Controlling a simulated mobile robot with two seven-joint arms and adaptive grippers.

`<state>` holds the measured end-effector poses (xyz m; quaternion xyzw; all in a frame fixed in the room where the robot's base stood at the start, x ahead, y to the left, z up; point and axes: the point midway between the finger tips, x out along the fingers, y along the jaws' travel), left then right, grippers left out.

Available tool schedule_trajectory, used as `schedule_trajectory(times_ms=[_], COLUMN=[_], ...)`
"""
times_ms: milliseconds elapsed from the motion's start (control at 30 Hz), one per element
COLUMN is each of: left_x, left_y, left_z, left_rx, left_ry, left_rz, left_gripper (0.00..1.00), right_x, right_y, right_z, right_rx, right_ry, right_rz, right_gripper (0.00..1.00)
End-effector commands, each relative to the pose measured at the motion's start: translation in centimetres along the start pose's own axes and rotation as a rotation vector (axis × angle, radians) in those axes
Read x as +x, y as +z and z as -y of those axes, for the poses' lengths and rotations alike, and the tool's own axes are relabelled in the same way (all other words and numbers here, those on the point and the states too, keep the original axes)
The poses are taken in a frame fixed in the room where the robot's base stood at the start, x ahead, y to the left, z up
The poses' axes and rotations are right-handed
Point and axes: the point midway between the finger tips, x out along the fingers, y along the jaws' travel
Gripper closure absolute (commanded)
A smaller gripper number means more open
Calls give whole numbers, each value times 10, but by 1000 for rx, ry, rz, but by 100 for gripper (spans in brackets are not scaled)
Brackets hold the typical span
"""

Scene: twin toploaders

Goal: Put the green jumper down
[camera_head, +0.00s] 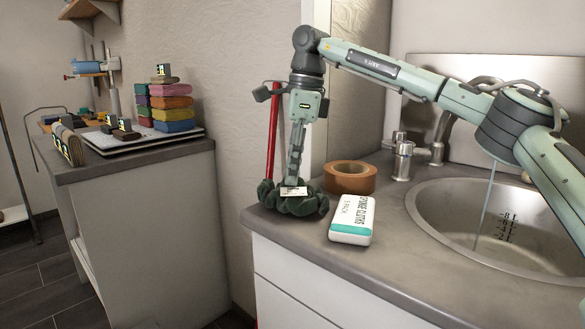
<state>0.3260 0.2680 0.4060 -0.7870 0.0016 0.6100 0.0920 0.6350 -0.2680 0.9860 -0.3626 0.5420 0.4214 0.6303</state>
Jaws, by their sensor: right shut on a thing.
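The green jumper (303,206) is a dark green bunched cloth with a small pale label. It sits at the left end of the sink counter, and its lower edge looks to touch the countertop. My right gripper (293,178) points straight down from above and is shut on the jumper. The fingertips are partly hidden by the cloth and label. My left gripper is out of view.
A roll of brown tape (350,178) stands close right of the jumper. A white and teal sponge cloths pack (352,220) lies in front of it. A steel sink (440,215) with taps (402,158) is to the right. A second counter (150,158) at left holds folded cloths (172,103).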

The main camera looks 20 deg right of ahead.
Motion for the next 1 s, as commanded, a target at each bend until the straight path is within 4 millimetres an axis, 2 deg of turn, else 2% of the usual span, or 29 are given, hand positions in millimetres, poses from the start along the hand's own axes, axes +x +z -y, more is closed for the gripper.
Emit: schedule_trajectory(times_ms=[133, 167, 333, 600, 700, 867, 1000], left_x=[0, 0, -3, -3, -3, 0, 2], left_y=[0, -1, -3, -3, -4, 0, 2], left_z=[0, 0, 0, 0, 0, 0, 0], left_rx=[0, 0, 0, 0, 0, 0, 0], left_ry=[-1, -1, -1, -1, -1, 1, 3], left_rz=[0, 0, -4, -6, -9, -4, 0], left_gripper=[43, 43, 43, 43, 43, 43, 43], right_x=[3, 3, 3, 2, -4, -30, -62], right_y=[0, -1, 0, 0, 0, 1, 1], right_z=[0, 0, 0, 0, 0, 1, 1], right_rx=[0, 1, 1, 1, 1, 2, 1], right_ry=[0, 0, 0, -1, -2, -3, -3], right_rz=[0, 0, 0, 0, 1, 2, 2], right_gripper=[100, 81, 61, 61, 61, 61, 61])
